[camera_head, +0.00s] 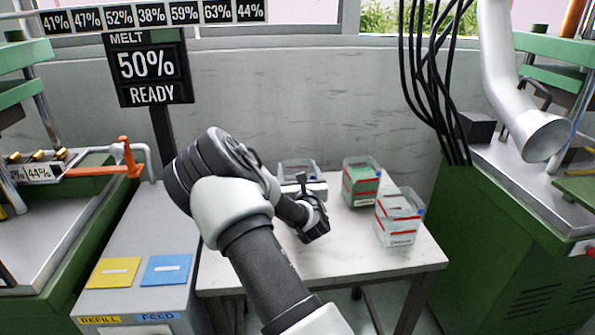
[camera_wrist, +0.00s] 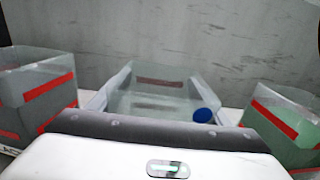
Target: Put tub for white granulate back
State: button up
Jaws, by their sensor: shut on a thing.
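A clear tub (camera_head: 298,165) with a blue spot on it shows at the back left of the table, partly hidden by my arm and gripper. In the wrist view the clear tub (camera_wrist: 150,104) is in the middle, between my fingers, with a red band and a blue dot. It looks nearly empty. My gripper (camera_head: 307,187) is shut on this tub; its fingers (camera_wrist: 160,108) lie along the two sides. I cannot tell whether the tub rests on the table or hangs just above it.
A tub of green granulate (camera_head: 361,183) and a pale tub with red bands (camera_head: 398,217) stand right on the table (camera_head: 350,262). In the wrist view a left tub (camera_wrist: 38,103) and right tub (camera_wrist: 285,125) flank the held one. A wall is close behind. The table front is clear.

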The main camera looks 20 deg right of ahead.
jog(key=o, duration=1.5)
jog(key=shift+f, duration=0.15)
jog(key=shift+c, duration=0.2)
jog(key=shift+s+r, duration=0.15)
jog(key=shift+r, duration=0.05)
jog(key=p+v, duration=0.2)
jog(key=v, duration=0.9)
jog(key=shift+s, duration=0.35)
jog(key=shift+a, duration=0.1)
